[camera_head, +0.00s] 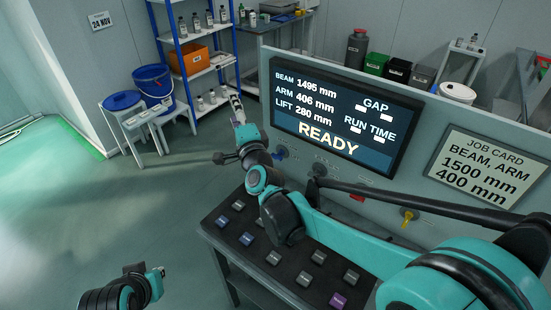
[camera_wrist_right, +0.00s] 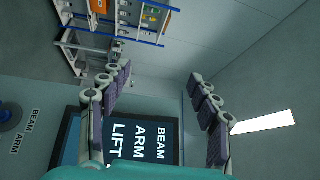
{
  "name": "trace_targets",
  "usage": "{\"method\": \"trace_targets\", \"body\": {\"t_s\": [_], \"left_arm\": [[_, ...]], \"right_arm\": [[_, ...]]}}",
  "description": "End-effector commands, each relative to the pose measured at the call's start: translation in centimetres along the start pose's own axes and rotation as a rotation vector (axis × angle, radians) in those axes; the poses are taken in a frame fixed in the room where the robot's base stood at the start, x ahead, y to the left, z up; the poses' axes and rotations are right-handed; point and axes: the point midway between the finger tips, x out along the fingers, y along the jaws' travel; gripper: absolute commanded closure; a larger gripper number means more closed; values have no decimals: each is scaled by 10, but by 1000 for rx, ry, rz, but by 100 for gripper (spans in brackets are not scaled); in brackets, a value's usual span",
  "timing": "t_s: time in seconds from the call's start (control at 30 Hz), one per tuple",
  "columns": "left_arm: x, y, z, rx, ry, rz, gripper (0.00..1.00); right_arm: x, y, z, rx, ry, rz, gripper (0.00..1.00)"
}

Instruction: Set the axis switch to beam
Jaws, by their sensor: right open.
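The axis switch is a dark blue round knob (camera_wrist_right: 8,116) at the left edge of the right wrist view, beside the labels BEAM and ARM; its pointer direction is too small to tell. In the head view a blue knob (camera_head: 281,153) shows below the display, close to my right arm. My right gripper (camera_wrist_right: 157,64) is open and empty, its two padded fingers wide apart. In the head view it reaches up at the display's left edge (camera_head: 237,106), apart from the knob. My left gripper (camera_head: 158,271) is low at the bottom left, away from the panel; its jaws are unclear.
The display (camera_head: 335,105) reads beam 1495, arm 406, lift 280, READY. The job card (camera_head: 487,168) reads beam, arm, 1500, 400. A yellow knob (camera_head: 408,216) sits on the panel. The button console (camera_head: 229,255) lies below my right arm. A blue shelf (camera_head: 182,58) stands behind.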

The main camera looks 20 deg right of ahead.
Motion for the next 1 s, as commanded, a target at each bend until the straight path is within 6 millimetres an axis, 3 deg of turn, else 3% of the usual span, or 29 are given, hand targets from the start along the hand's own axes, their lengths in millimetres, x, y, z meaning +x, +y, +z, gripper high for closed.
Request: {"method": "trace_targets", "body": {"t_s": [0.03,0.1,0.17,0.27,0.37,0.5,0.6,0.73,1.0], "left_arm": [[2,0,1,0,0,0,100],[3,0,2,0,0,0,100],[4,0,2,0,0,0,100],[5,0,4,0,0,0,100],[6,0,4,0,0,0,100],[8,0,6,0,0,0,100],[8,0,6,0,0,0,100],[9,0,6,0,0,0,100],[17,0,12,0,0,0,100]], "right_arm": [[18,4,-3,130,55,-58,38],[34,12,-13,324,143,-140,38],[44,27,-23,487,220,-208,38],[50,65,-40,748,357,-320,38],[44,119,-54,986,502,-429,38],[22,196,-65,1230,691,-561,38],[5,238,-67,1331,788,-628,38],[-8,266,-69,1391,856,-675,38],[6,275,-98,1401,871,-687,38]]}}
